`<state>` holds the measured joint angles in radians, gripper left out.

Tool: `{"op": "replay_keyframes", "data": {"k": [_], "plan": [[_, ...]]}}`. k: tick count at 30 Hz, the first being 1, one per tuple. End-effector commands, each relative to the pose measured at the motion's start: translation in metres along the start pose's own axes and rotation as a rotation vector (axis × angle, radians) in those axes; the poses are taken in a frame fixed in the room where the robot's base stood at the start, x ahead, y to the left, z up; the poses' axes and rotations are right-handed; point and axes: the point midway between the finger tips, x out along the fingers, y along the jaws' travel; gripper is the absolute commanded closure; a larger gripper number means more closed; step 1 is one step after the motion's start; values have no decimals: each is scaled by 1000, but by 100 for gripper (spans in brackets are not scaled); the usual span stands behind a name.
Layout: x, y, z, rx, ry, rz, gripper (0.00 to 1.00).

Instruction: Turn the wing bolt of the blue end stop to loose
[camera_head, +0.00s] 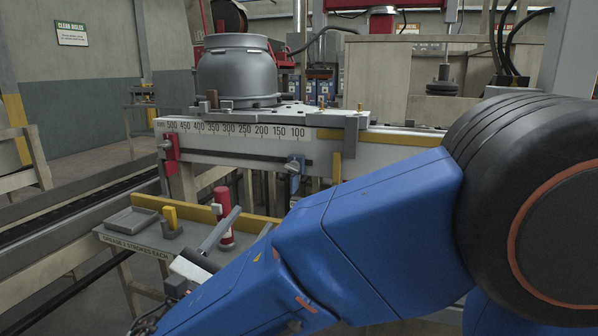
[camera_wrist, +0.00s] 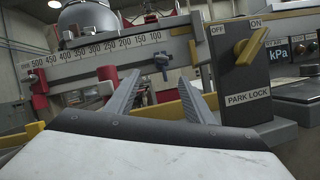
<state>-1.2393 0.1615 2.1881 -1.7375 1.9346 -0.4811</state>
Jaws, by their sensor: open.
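The blue end stop (camera_head: 297,161) is on the front of the scaled rail, right of centre along the slot. Its small grey wing bolt (camera_head: 292,168) faces me; its exact angle is hard to read. In the wrist view the blue end stop (camera_wrist: 162,60) appears just beyond and between my fingertips. My gripper (camera_wrist: 160,78) is open and empty, its two grey fingers pointing toward the stop with a gap to it. In the head view my blue arm hides much of the gripper.
A red end stop (camera_head: 172,149) is at the rail's left end. A tray (camera_head: 131,220) and a red-and-white cylinder (camera_head: 223,215) are on the shelf below. A PARK LOCK box (camera_wrist: 245,75) with a yellow knob stands close right of my fingers. A grey vessel (camera_head: 238,72) sits above the rail.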

Motion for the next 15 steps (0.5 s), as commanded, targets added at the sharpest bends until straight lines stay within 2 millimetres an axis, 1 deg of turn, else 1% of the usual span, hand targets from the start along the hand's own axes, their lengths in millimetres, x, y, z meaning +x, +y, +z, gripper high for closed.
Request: {"op": "replay_keyframes", "data": {"k": [4,7,11,15], "plan": [[3,0,0,0,0,-1,52],[12,-1,0,1,-1,-3,52],[30,-1,1,2,-1,-5,52],[54,-1,1,1,-1,-5,52]]}}
